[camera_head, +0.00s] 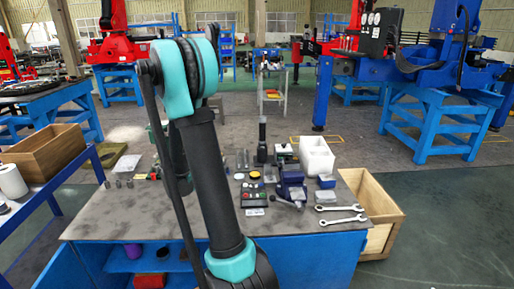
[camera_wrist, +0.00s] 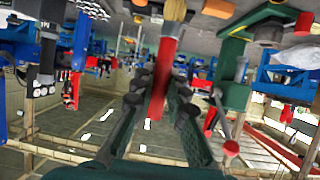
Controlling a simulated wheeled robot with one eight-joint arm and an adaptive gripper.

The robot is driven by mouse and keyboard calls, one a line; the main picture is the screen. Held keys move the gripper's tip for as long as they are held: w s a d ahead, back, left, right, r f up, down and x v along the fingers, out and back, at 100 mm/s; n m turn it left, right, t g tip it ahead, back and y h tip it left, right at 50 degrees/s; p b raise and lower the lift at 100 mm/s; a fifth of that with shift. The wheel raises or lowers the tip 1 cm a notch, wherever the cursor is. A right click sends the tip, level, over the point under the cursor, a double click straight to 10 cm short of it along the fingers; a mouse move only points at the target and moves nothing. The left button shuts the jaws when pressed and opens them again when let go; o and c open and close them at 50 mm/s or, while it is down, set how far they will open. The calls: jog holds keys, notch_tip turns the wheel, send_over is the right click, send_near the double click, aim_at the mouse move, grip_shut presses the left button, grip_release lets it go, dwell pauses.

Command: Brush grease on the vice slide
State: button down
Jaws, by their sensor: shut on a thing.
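In the wrist view my gripper (camera_wrist: 152,95) is shut on a long red rod-like handle (camera_wrist: 164,62), which looks like the brush. In the head view my arm hides the gripper and the handle. A blue vice (camera_head: 291,187) stands on the grey bench at the front right of my arm; its slide is too small to make out. A small round yellow-topped thing (camera_head: 255,174) sits left of the vice; I cannot tell if it holds grease.
The bench (camera_head: 120,208) also bears a white bin (camera_head: 317,156), a dark upright cylinder (camera_head: 262,140) and two wrenches (camera_head: 341,214). A wooden crate (camera_head: 378,215) stands right of it. A green stand with a red-knobbed lever (camera_wrist: 232,147) is close right in the wrist view.

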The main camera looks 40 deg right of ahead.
jog(key=s+d+f+m+g+h, duration=0.1)
jog(key=s+d+m+g+h, duration=0.25)
jog(key=d, duration=1.15)
jog(key=s+d+m+g+h, duration=0.2)
jog(key=s+d+m+g, duration=0.15)
jog(key=d, duration=1.15)
jog(key=shift+m+y, duration=0.25)
jog(key=shift+m, duration=0.15)
jog(key=shift+w+a+f, duration=0.1)
jog(key=shift+a+f, duration=0.05)
jog(key=shift+f, duration=1.3)
jog(key=shift+a+f, duration=0.15)
jog(key=shift+f, duration=1.25)
jog(key=shift+f, duration=0.6)
jog(key=shift+r, duration=0.1)
notch_tip(320, 180, up, 7)
